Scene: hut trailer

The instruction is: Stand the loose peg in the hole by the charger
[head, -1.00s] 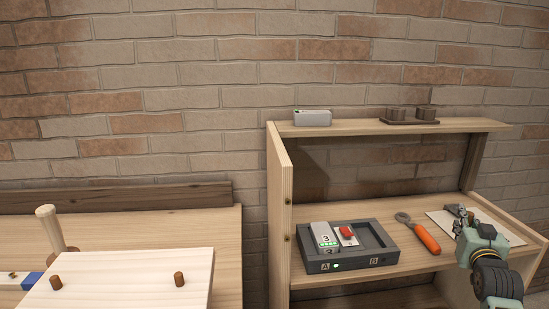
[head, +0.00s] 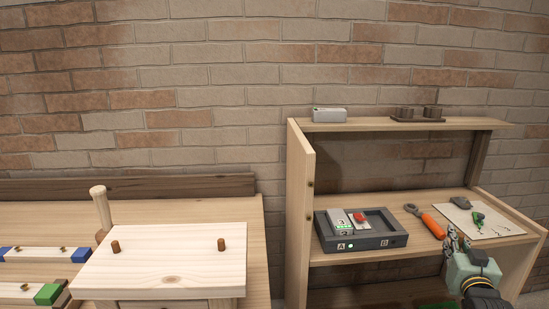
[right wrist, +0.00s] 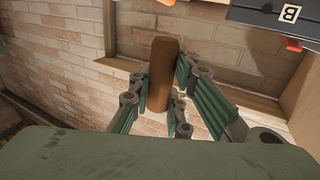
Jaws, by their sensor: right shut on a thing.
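A brown wooden peg (right wrist: 160,70) stands between the fingers of my right gripper (right wrist: 165,82) in the right wrist view. The fingers are shut on it. In the head view my right gripper (head: 457,241) is at the lower right, in front of the shelf edge; I cannot make out the peg there. The dark grey charger (head: 360,242), with bays marked A and B, sits on the middle shelf to the left of the gripper. A white battery and a red-topped part are in it. I cannot make out an empty hole by it. My left gripper is not in view.
An orange-handled tool (head: 432,226) lies right of the charger. A white sheet (head: 490,229) holds a dark lump and a green item. The shelf's left side panel (head: 300,205) stands upright. At left, a pale board (head: 165,271) carries two brown pegs.

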